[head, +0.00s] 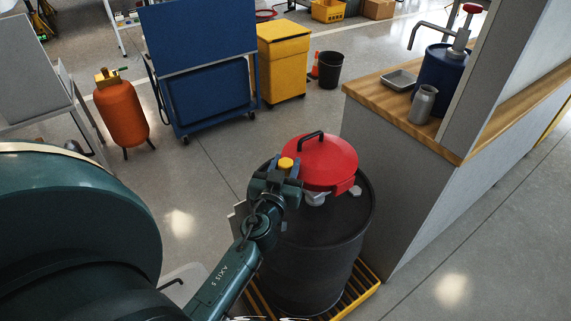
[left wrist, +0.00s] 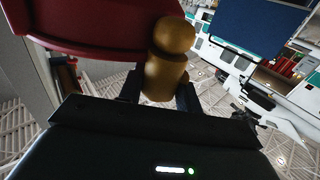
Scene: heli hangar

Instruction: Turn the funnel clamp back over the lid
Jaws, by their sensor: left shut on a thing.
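The red round lid (head: 325,155) with a black handle lies on top of the black drum (head: 320,250). Its rim also shows as a dark red edge in the left wrist view (left wrist: 90,25). The funnel clamp's yellow knob (head: 286,163) is at the lid's left edge; it looks gold in the left wrist view (left wrist: 168,60). My left gripper (head: 283,178) is shut on this knob, with one finger on each side of it. The rest of the clamp is hidden by the gripper. My right gripper is not in view.
The drum stands on a yellow slatted pallet (head: 365,284). A grey counter with a wooden top (head: 377,86) stands close on the right. Behind are an orange tank (head: 121,112), a blue cart (head: 210,95) and a yellow cabinet (head: 284,62). Floor left of the drum is open.

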